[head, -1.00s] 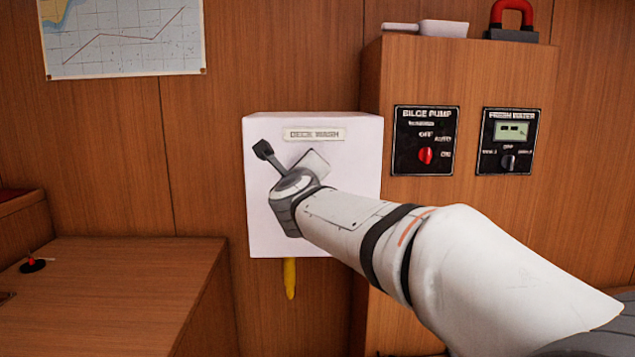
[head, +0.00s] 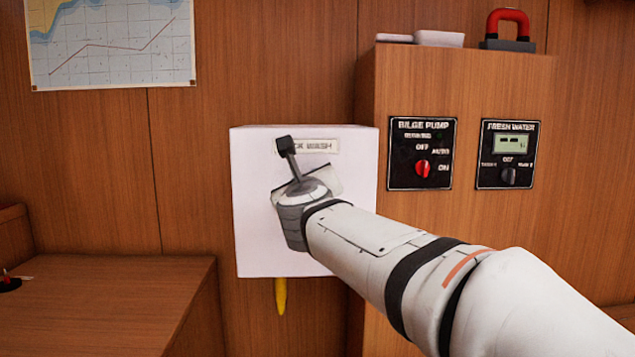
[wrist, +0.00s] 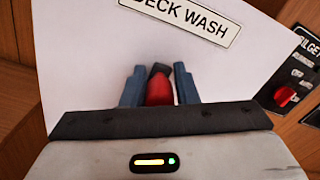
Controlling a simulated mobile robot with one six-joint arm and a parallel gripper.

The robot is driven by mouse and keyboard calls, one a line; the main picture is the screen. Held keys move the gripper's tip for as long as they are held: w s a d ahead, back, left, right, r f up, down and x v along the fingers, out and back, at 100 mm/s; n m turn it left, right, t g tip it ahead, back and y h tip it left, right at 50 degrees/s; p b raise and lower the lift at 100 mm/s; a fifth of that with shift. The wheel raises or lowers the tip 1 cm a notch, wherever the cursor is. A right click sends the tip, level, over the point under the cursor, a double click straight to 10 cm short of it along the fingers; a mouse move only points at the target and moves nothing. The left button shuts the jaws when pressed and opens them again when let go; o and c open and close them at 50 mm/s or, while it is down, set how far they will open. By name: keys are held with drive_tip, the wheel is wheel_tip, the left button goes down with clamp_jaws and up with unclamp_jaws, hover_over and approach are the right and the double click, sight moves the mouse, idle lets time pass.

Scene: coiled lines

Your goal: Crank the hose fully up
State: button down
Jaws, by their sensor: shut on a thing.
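A white box labelled DECK WASH (head: 255,225) is fixed to the wooden wall, and its front fills much of the wrist view (wrist: 75,60). A short yellow hose end (head: 281,296) hangs below the box. In the wrist view my gripper (wrist: 159,70) has its blue fingers on both sides of a red crank handle (wrist: 159,92), shut on it. A dark piece shows at the handle's far end. In the head view my wrist covers the crank and the fingers. Any hose inside the box is hidden.
To the right, a wooden cabinet (head: 375,120) carries a bilge pump panel (head: 421,152) and a fresh water panel (head: 506,153). A red-handled object (head: 508,28) and a white object (head: 438,38) sit on top. A wooden counter (head: 110,300) stands at left.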

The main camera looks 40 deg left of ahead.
drive_tip(key=shift+w+d+f, duration=0.1)
drive_tip(key=shift+w+f, duration=0.25)
drive_tip(key=shift+f, duration=0.4)
drive_tip(key=c, duration=1.4)
unclamp_jaws()
drive_tip(key=shift+c, duration=0.2)
drive_tip(key=shift+o, duration=1.2)
drive_tip(key=shift+r, duration=0.1)
drive_tip(key=shift+s+r, duration=0.1)
drive_tip(key=shift+r, duration=0.1)
drive_tip(key=v, duration=0.7)
drive_tip(key=shift+s+d, duration=0.25)
drive_tip(key=shift+s, duration=0.05)
